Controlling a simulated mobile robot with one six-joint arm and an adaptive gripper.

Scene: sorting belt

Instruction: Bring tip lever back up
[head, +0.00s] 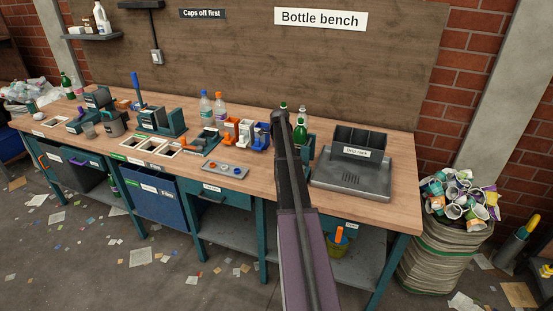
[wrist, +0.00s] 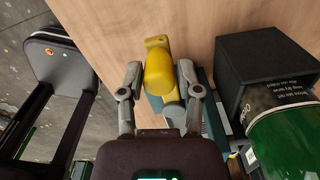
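In the wrist view, a yellow rounded handle (wrist: 159,72), which looks like the tip lever, stands out from a teal mount (wrist: 155,103) over the wooden bench. My gripper (wrist: 161,77) is open, with one grey finger on each side of the handle. A gap shows at the left finger; the right finger is very close, and I cannot tell if it touches. In the head view my own arm hides the handle and the gripper.
A green bottle (wrist: 285,143) and a black box (wrist: 262,72) stand close on the right in the wrist view.

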